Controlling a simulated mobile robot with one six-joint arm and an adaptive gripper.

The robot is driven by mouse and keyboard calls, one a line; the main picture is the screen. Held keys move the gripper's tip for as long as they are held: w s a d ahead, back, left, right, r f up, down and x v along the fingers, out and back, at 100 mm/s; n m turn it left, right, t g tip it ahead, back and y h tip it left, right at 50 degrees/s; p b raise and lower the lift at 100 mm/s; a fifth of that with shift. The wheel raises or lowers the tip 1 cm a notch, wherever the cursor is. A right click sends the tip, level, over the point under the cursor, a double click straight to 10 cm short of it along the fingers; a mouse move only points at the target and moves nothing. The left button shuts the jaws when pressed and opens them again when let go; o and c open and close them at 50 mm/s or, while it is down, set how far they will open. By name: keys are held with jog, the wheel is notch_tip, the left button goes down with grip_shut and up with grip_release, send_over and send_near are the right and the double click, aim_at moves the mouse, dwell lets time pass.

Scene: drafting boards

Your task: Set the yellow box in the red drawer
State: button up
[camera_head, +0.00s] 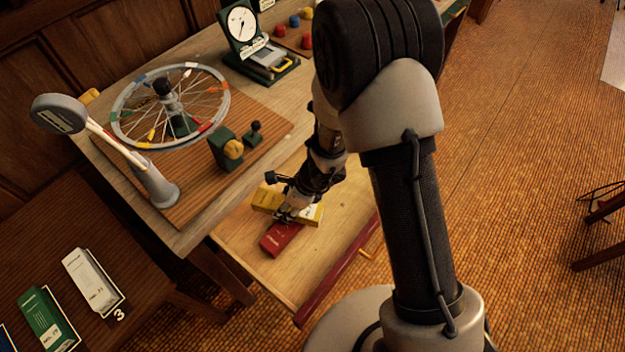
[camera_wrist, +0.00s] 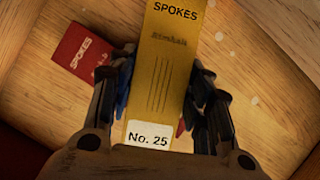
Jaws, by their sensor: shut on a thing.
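The yellow box (camera_head: 268,200) is between the fingers of my gripper (camera_head: 292,205), over the open red-fronted drawer (camera_head: 335,274). In the wrist view the yellow box (camera_wrist: 170,75) is marked "SPOKES" and "No. 25", and my gripper (camera_wrist: 165,108) is shut on its sides. The drawer's wooden floor (camera_wrist: 255,75) shows behind it. A red box (camera_head: 281,238) lies in the drawer, partly under the yellow box in the head view. The red box (camera_wrist: 80,52) shows to its left in the wrist view. I cannot tell whether the yellow box touches the drawer floor or the red box.
A spoked wheel (camera_head: 170,104) on a stand, a grey lamp-like stand (camera_head: 155,185) and a dial gauge (camera_head: 240,28) stand on the table above the drawer. A green box (camera_head: 47,318) and a white box (camera_head: 92,280) lie on a lower-left surface. The drawer's right part is free.

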jog(key=w+d, duration=0.2)
jog(key=w, duration=0.1)
jog(key=w+d+p, duration=0.1)
jog(key=w+d, duration=0.1)
jog(key=w, duration=0.1)
jog(key=w+d+p, duration=0.1)
jog(key=w+d, duration=0.2)
jog(key=shift+f, duration=0.15)
jog(key=shift+d+f, duration=0.1)
jog(key=shift+f+b, duration=0.95)
jog(key=shift+f, duration=0.85)
jog(key=o, duration=1)
jog(key=shift+c, duration=0.2)
jog(key=shift+r, duration=0.15)
jog(key=shift+r+p, duration=0.3)
jog(key=shift+p, duration=0.1)
jog(key=p+v, duration=0.4)
jog(key=v, duration=0.7)
jog(key=shift+r+p, duration=0.3)
jog(key=shift+p, duration=0.05)
